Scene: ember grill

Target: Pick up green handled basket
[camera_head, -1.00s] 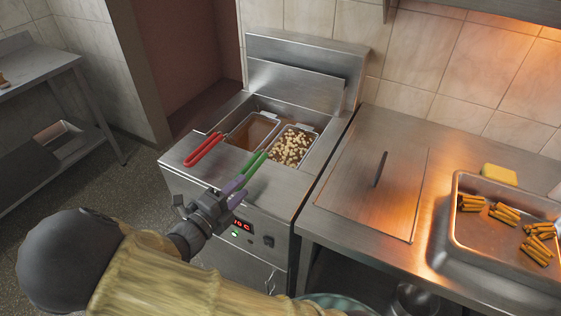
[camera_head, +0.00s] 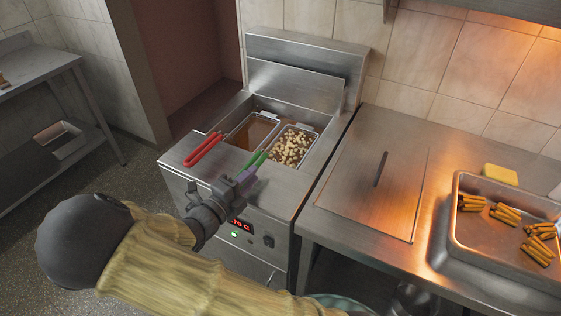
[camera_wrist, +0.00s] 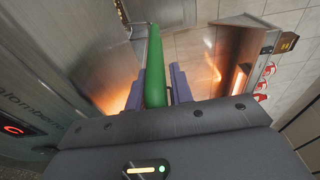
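The green-handled basket (camera_head: 291,147) hangs in the right side of the fryer and holds pale, chunky food. Its green handle (camera_head: 261,157) slopes out over the fryer's front edge. My gripper (camera_head: 247,176) is at the outer part of this handle. In the wrist view, the green handle (camera_wrist: 154,70) runs between my two purple fingers (camera_wrist: 157,88), with a thin gap seeming to show beside the right finger. The handle's outer end is hidden by the gripper. The basket sits low in the fryer.
A second basket with a red handle (camera_head: 203,149) sits in the fryer's left side, close to my gripper. A steel counter (camera_head: 335,225) with a flat lid (camera_head: 375,190) adjoins the right. A tray (camera_head: 470,238) of fried sticks and a yellow sponge-like block (camera_head: 500,174) lie farther right.

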